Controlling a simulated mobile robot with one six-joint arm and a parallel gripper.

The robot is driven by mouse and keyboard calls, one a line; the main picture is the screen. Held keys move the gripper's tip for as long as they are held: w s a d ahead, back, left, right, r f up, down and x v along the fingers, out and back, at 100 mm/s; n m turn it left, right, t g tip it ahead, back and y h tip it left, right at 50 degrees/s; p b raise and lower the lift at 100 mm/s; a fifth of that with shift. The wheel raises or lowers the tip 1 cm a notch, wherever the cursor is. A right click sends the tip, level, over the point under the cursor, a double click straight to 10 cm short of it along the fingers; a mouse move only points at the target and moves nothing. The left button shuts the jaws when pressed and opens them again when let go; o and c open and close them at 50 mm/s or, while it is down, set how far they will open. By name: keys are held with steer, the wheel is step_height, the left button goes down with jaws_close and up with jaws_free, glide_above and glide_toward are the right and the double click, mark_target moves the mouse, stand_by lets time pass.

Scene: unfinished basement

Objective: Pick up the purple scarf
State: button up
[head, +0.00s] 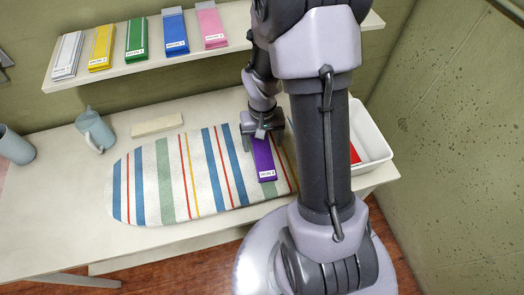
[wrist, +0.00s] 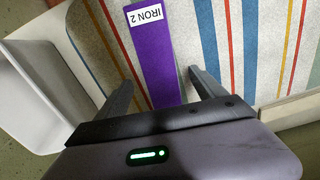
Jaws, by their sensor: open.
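The purple scarf (head: 265,160) lies as a folded strip with a white label on the striped ironing board (head: 150,200). In the wrist view the purple scarf (wrist: 152,62) shows its label reading "IRON 2" and runs down between my fingers. My gripper (head: 262,130) is over the far end of the scarf in the head view. In the wrist view my gripper (wrist: 165,95) is open, with one finger on each side of the scarf. I cannot tell how high the fingers are above the board. The gripper body hides the scarf's far end.
A white bin (head: 368,135) with something red inside stands to the right, partly behind my arm. A shelf (head: 130,66) above holds several folded, labelled strips.

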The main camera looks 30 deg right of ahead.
mark_target(262, 148)
step_height(262, 148, down, 4)
steer(key=shift+r+b, duration=0.25)
steer(key=shift+b, duration=0.2)
steer(key=shift+r, duration=0.15)
steer(key=c, duration=1.5)
